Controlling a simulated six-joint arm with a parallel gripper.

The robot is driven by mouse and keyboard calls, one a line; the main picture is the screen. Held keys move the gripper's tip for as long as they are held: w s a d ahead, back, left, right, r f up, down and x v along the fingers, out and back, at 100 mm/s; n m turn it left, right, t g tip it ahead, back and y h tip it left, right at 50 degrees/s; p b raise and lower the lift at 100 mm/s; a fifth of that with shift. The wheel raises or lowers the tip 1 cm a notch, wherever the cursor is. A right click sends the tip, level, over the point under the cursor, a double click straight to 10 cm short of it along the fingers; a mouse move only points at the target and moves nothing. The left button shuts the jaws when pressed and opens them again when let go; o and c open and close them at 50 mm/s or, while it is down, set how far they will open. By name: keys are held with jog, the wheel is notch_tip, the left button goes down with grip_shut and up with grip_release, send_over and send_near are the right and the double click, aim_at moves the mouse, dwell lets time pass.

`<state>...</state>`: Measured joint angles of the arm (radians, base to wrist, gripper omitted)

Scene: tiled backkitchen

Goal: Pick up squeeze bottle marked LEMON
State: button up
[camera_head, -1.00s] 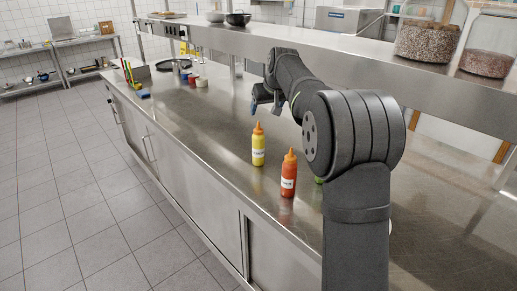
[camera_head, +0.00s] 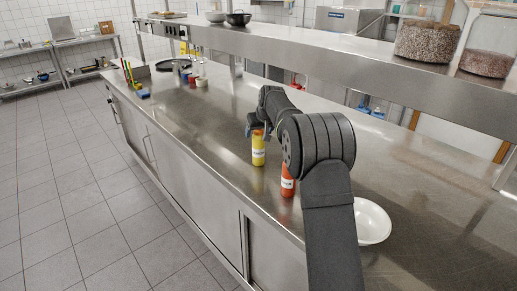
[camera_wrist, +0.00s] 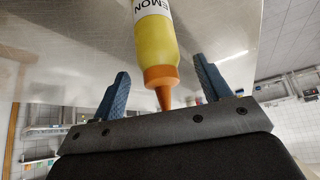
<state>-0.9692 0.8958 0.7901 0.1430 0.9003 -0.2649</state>
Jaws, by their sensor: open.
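The yellow squeeze bottle (camera_head: 258,152) stands upright on the steel counter, its top hidden behind my gripper in the head view. In the wrist view the yellow bottle (camera_wrist: 155,42) shows a white label with letters reading "EMON" and an orange nozzle cap. My gripper (camera_wrist: 163,88) is open, with one blue finger on each side of the orange cap and gaps to both. In the head view my gripper (camera_head: 254,125) is at the top of the yellow bottle.
A red squeeze bottle (camera_head: 287,184) stands to the right of the yellow one, partly hidden by my arm. A white bowl (camera_head: 372,222) sits on the counter at right. A steel shelf (camera_head: 330,62) runs above the counter. Small jars (camera_head: 197,80) stand farther back.

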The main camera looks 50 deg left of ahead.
jog(key=shift+x, duration=0.85)
jog(key=c, duration=1.5)
